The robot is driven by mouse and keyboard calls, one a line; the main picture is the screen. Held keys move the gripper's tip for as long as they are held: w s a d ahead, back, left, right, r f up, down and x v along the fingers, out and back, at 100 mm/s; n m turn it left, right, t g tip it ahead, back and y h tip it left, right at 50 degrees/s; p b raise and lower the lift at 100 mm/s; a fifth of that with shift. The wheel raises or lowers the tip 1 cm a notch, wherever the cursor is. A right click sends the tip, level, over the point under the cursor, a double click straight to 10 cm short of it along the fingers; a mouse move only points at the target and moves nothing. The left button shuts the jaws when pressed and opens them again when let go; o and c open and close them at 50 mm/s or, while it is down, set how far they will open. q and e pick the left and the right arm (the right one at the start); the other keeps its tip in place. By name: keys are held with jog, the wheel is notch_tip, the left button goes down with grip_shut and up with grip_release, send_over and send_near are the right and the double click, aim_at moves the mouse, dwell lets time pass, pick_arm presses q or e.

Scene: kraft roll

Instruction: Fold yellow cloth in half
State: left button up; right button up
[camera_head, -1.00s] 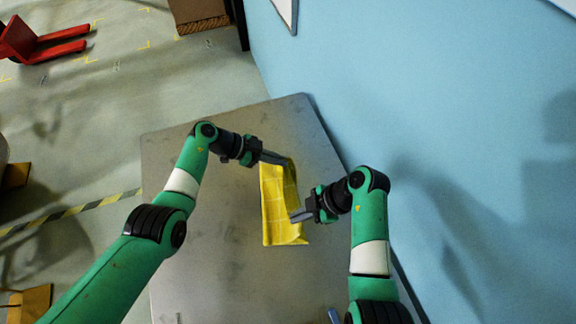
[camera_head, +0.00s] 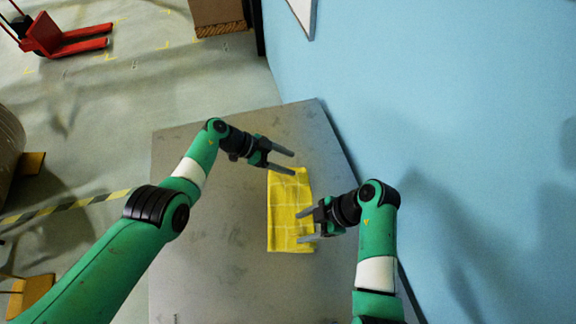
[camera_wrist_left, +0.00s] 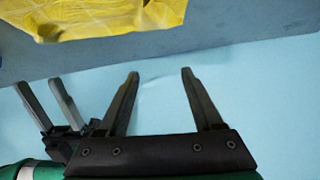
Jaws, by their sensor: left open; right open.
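The yellow cloth (camera_head: 284,213) lies on the grey table as a narrow upright rectangle with pale grid lines. Its near part also shows at the top of the left wrist view (camera_wrist_left: 90,15). My left gripper (camera_head: 293,162) is open and empty at the cloth's upper end, its fingers apart; the left wrist view shows its open fingers (camera_wrist_left: 160,75) with nothing between them. My right gripper (camera_head: 306,226) is open at the cloth's lower right edge, its fingertips over or beside that edge. I cannot tell whether they touch the cloth.
The grey table (camera_head: 205,245) is bare left of the cloth. A blue wall (camera_head: 450,120) stands close along the table's right side. A red pallet jack (camera_head: 65,38) and a brown box (camera_head: 217,14) stand on the floor beyond.

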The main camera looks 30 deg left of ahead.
pick_arm(q)
jog(key=o, duration=0.5)
jog(key=shift+w+a+r, duration=0.1)
jog(key=shift+w+a, duration=0.05)
jog(key=shift+a, duration=0.1)
pick_arm(e)
jog(key=o, duration=0.5)
pick_arm(q)
notch_tip(320, 180, up, 8)
jog(key=p, duration=0.8)
pick_arm(e)
notch_tip(320, 180, up, 8)
